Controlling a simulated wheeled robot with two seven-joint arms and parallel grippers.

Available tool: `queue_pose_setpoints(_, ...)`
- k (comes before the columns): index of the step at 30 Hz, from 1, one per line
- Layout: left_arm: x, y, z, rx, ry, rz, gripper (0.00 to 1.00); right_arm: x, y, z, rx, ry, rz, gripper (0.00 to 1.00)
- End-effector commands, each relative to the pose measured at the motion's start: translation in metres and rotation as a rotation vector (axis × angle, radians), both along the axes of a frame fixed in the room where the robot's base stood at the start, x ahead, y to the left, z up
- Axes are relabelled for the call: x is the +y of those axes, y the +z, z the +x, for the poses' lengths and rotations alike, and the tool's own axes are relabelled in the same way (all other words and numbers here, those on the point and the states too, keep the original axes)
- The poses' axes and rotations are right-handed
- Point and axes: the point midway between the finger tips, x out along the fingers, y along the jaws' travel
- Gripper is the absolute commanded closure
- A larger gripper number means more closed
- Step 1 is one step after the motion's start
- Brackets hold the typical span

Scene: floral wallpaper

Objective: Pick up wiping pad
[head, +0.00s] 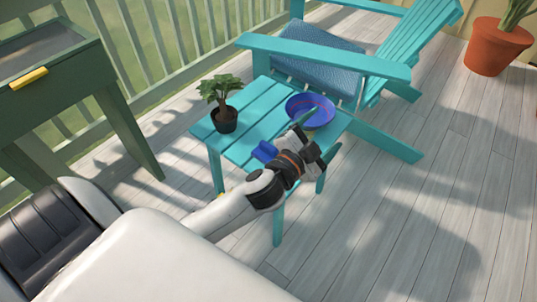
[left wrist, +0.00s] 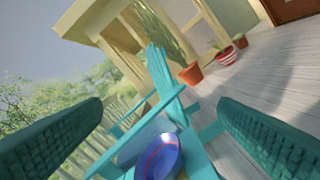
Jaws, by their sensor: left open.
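A small blue piece (head: 265,151) shows at the turquoise side table's front edge, beside my left wrist. I cannot tell whether it is the wiping pad. No other thing is clearly a pad. My left gripper (head: 321,137) is over the front right part of the table (head: 240,138), just in front of a blue round dish (head: 311,111). It is open, with nothing between its fingers. In the left wrist view the two dark ridged fingers are wide apart, and the dish (left wrist: 158,157) shows low between them. My right gripper is not in view.
A potted plant (head: 224,116) stands on the table's left part. A turquoise armchair (head: 305,58) is close behind it. A dark green stand (head: 75,85) with a yellow bar (head: 28,78) is at left. Wooden decking is open at right, with a terracotta pot (head: 497,47) beyond.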

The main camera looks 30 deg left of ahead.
Motion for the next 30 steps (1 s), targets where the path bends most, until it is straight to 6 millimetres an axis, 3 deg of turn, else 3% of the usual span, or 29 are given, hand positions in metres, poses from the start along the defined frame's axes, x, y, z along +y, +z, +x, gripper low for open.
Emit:
queue_pose_setpoints(1,-0.017,0.027,0.009,-0.140,-0.089,0.082,0.17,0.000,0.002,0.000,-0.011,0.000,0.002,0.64)
queue_pose_setpoints(3,-0.045,0.057,0.013,-0.314,-0.229,0.201,0.17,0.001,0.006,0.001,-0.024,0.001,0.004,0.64)
queue_pose_setpoints(6,-0.085,0.079,0.008,-0.515,-0.449,0.399,0.17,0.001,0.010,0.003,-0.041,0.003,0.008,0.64)
queue_pose_setpoints(10,-0.121,0.068,-0.004,-0.671,-0.758,0.693,0.17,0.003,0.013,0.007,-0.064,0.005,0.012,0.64)
queue_pose_setpoints(14,-0.122,0.026,-0.008,-0.686,-1.073,1.020,0.17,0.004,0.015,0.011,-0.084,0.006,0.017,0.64)
queue_pose_setpoints(17,-0.092,-0.013,-0.002,-0.588,-1.302,1.278,0.17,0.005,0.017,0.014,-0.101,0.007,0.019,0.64)
queue_pose_setpoints(20,-0.036,-0.044,0.010,-0.386,-1.501,1.518,0.17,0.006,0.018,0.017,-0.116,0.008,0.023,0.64)
queue_pose_setpoints(21,-0.009,-0.052,0.014,-0.281,-1.565,1.601,0.17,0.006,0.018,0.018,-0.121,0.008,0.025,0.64)
queue_pose_setpoints(24,0.060,-0.058,0.022,-0.001,-1.682,1.753,0.17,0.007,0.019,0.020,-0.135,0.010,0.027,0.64)
queue_pose_setpoints(27,0.114,-0.053,0.023,0.246,-1.743,1.833,0.17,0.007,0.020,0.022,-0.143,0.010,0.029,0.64)
queue_pose_setpoints(30,0.148,-0.046,0.022,0.411,-1.767,1.864,0.17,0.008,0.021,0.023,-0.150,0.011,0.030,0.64)
